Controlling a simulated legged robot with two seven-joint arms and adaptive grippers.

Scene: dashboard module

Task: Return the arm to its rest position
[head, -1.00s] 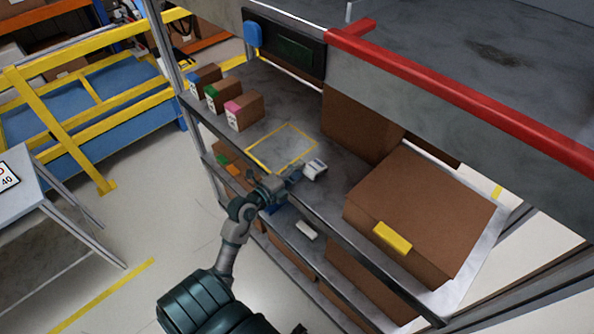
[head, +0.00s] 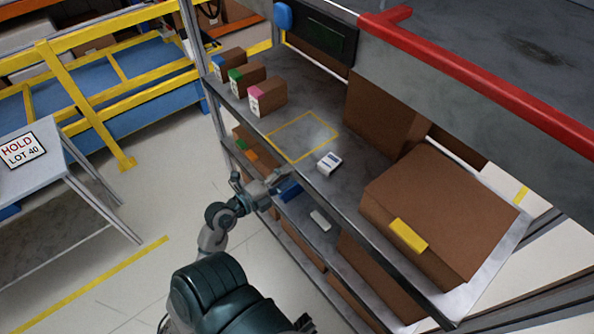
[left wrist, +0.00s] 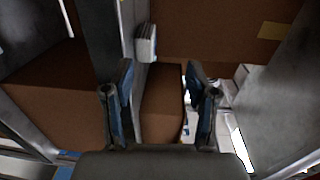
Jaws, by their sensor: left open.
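My left gripper (head: 276,184) is at the front edge of the upper shelf (head: 350,205), low and to the left of a small white and blue box (head: 328,163). The box lies on that shelf in front of a yellow outlined square (head: 302,137), apart from the gripper. In the left wrist view my left gripper (left wrist: 161,95) has its fingers spread with nothing held between them. A white object (left wrist: 146,43) shows beyond the fingers. My right gripper is not in view.
Three small cartons (head: 250,81) stand at the shelf's left. A large brown box (head: 440,215) fills its right side. A red rail (head: 480,95) runs above. Open floor (head: 130,270) lies left.

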